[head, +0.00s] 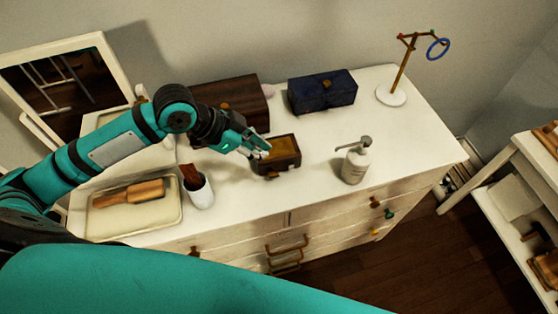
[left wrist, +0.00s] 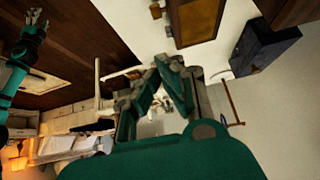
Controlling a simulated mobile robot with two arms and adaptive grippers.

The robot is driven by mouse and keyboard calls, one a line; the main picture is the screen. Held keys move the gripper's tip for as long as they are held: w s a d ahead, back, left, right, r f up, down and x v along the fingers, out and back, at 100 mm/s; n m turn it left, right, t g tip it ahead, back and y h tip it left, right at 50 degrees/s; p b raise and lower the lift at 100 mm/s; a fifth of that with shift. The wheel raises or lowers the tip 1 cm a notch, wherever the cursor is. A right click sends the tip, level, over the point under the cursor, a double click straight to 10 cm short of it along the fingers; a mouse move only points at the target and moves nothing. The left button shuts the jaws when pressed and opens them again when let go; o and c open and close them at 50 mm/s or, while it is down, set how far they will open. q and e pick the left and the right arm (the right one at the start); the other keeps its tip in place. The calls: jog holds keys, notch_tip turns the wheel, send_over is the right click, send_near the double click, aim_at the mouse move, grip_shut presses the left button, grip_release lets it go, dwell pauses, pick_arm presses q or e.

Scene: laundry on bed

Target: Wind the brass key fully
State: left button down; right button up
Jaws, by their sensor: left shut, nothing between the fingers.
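A small dark wooden box with a gold-coloured top (head: 278,150) stands near the middle of the white dresser. A small brass key (head: 271,174) shows at its front; in the left wrist view the box (left wrist: 198,22) and the key (left wrist: 155,10) are at the top. My left gripper (head: 262,153) is at the box's left upper side in the head view, shut and empty, apart from the key. Its fingers (left wrist: 165,64) also show in the left wrist view. My right gripper (left wrist: 36,22) shows small at the upper left there; its opening is unclear.
A soap dispenser (head: 355,163) stands right of the box. Behind are a dark blue box (head: 322,91) and a larger brown box (head: 232,97). A cup (head: 200,192) and a tray with a brush (head: 130,193) are to the left.

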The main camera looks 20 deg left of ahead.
pick_arm(q)
jog(key=p, duration=0.2)
send_over(277, 175)
notch_tip(277, 175, down, 6)
jog(key=shift+w+d, duration=0.1)
jog(key=shift+d, duration=0.05)
notch_tip(277, 175, down, 3)
jog(key=shift+r, duration=0.15)
jog(key=shift+s+a+f, duration=0.2)
jog(key=shift+s+f, duration=0.15)
jog(key=shift+f, duration=0.35)
jog(key=shift+w+f, duration=0.1)
jog(key=shift+w, duration=0.1)
